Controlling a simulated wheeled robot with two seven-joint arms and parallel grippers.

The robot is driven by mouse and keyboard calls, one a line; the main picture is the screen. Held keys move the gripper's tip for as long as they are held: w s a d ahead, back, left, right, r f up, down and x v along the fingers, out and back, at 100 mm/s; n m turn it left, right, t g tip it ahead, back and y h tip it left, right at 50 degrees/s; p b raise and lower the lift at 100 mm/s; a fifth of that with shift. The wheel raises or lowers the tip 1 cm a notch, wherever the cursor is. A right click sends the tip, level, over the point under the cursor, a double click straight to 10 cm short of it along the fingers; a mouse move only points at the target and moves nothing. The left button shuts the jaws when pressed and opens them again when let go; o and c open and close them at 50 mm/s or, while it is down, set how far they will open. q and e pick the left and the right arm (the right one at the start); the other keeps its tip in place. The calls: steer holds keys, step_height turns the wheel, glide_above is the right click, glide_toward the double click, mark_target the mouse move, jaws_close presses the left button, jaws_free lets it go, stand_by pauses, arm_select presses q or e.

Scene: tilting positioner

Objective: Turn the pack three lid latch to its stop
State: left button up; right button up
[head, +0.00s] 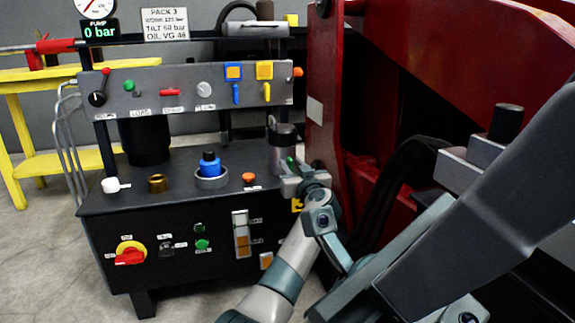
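The pack labelled PACK 3 (165,24) is a dark cabinet (145,265) with a grey upper panel. I cannot tell for certain which fitting is the lid latch. A small black fitting (167,247) with labels sits on its front face, right of a red and yellow rotary switch (130,252). My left gripper (291,172) is at the right end of the cabinet top, close to a grey canister with a dark cap (283,140). A small green part shows by its fingers. Whether the fingers touch or hold anything is hidden. My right gripper is not clearly seen.
The cabinet top carries a blue knob (210,165), a brass fitting (157,183), a white cap (112,185) and an orange knob (249,179). A large red machine frame (460,35) blocks the right side. A yellow bench (25,80) stands behind left. The pump display reads 0 bar.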

arm_select(q)
steer(key=shift+c, duration=0.5)
jaws_close()
